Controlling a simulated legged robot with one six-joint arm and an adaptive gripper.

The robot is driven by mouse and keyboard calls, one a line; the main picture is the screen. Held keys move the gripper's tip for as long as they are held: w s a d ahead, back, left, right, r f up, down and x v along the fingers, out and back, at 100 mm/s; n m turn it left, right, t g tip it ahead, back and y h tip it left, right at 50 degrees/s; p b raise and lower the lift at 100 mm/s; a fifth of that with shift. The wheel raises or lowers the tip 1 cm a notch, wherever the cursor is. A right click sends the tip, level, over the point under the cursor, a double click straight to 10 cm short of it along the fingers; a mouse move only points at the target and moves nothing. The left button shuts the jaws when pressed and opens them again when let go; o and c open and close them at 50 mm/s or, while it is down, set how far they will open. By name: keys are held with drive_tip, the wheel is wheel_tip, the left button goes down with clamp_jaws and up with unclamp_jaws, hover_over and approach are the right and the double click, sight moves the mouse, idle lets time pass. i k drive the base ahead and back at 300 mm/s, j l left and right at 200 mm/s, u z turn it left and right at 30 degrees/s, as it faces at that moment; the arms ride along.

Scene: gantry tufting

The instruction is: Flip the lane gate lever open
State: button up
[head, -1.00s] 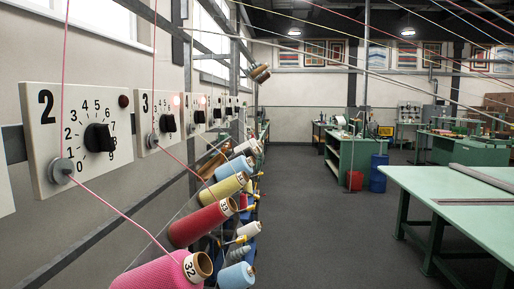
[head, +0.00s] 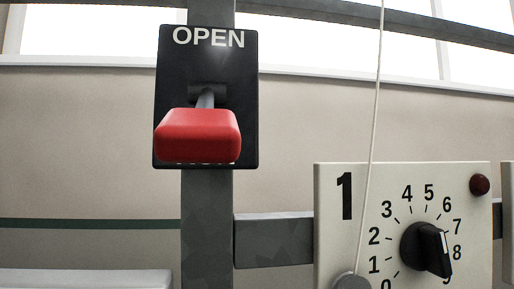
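The lane gate lever (head: 197,135) has a red block handle on a short grey stem. It sits on a black plate (head: 170,80) marked OPEN at its top, fixed to a grey upright post (head: 207,230). The red handle is at the lower part of the plate, well below the word OPEN, and covers most of any lettering at the plate's bottom edge. My gripper is not in view.
To the right is a white panel (head: 335,235) marked 1, with a black dial knob (head: 426,249) and a dark red lamp (head: 480,185). A pale yarn (head: 375,110) runs down in front of it. A grey rail (head: 275,240) joins post and panel.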

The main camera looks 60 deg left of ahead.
sight(203, 133)
drive_tip(key=u, duration=2.85)
drive_tip(key=k+l+u, duration=0.2)
drive_tip(key=k+l, duration=0.05)
